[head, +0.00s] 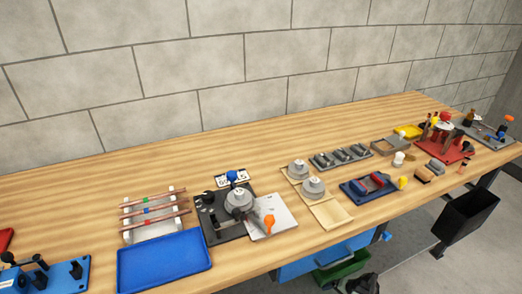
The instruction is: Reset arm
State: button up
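My gripper and arm are not recognisable in the head view. Several copper tubes (155,209) lie side by side across a pale rack (141,234) at the left of the bench. They carry small coloured bands, among them green, blue and red. An empty blue tray (165,262) lies in front of the rack. To its right is a black fixture (209,221) with a round grey part (239,200) and an orange-ended handle (269,221).
A wooden bench (100,172) runs along a block wall. To the right are wooden boards with grey round parts (313,187), a dark blue tray (356,193), a grey slotted block (341,156) and a red tool tray (449,150). The back strip is clear.

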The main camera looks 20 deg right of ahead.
jog(key=a+r+n+g+y, duration=0.1)
jog(key=a+n+g, duration=0.45)
jog(key=a, duration=1.65)
jog(key=s+a+r+n+g+h, duration=0.2)
jog(key=s+a, duration=0.4)
jog(key=s+a+r+n+g+h, duration=0.2)
jog(key=s+a+n+g, duration=0.1)
jog(key=s+a, duration=0.2)
jog(key=shift+s+a+r, duration=0.3)
jog(key=shift+s+a, duration=0.1)
jog(key=shift+a, duration=0.5)
jog(key=shift+s+a+r+n+g+h, duration=0.2)
jog(key=shift+s+n+g+h, duration=0.1)
jog(key=shift+s+n+g, duration=0.1)
jog(key=shift+c, duration=0.2)
jog(key=shift+s, duration=0.1)
jog(key=shift+c, duration=0.5)
